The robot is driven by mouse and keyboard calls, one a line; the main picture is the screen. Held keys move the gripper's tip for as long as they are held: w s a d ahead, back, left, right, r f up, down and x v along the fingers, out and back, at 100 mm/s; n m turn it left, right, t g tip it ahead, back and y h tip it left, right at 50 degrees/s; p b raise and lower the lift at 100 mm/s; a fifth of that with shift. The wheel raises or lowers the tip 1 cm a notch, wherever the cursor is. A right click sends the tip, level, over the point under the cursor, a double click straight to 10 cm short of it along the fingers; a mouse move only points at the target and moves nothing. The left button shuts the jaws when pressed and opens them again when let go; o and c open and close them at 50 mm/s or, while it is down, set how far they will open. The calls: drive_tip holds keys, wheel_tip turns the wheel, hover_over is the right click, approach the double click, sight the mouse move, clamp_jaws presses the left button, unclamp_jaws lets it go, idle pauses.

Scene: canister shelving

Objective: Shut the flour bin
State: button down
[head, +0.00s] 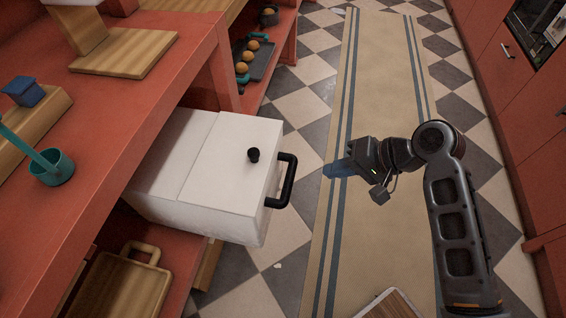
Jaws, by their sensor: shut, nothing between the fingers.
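The flour bin looks to be the white box (200,170) that sticks out from the red counter's lower bay. Its top is flat, with a seam across it and a small black knob (253,155). A black bar handle (288,181) is on its front face, on the right. The rear of the box is hidden under the counter. My gripper (338,169) is to the right of the handle, over the runner, apart from the bin.
The red counter (140,120) runs along the left, with a teal cup (50,168) on it. A cutting board (125,285) lies on the shelf below the bin. A tan runner (385,60) covers open floor. Red cabinets (510,80) line the right.

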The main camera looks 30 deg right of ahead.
sight(189, 152)
drive_tip(key=shift+y, duration=0.3)
drive_tip(key=w+a+f, duration=0.1)
drive_tip(key=w+a, duration=0.1)
drive_tip(key=w+a+f, duration=0.2)
drive_tip(key=w, duration=0.1)
drive_tip(key=w+a+f, duration=0.2)
drive_tip(key=w+a, duration=0.1)
drive_tip(key=shift+w+b, duration=0.1)
drive_tip(key=shift+b, duration=0.2)
drive_tip(key=shift+w+a, duration=0.4)
drive_tip(key=w+a, duration=1.6)
drive_tip(key=shift+w+a, duration=0.2)
drive_tip(key=shift+w+a+r, duration=0.1)
drive_tip(key=shift+a, duration=0.05)
drive_tip(key=shift+a, duration=0.1)
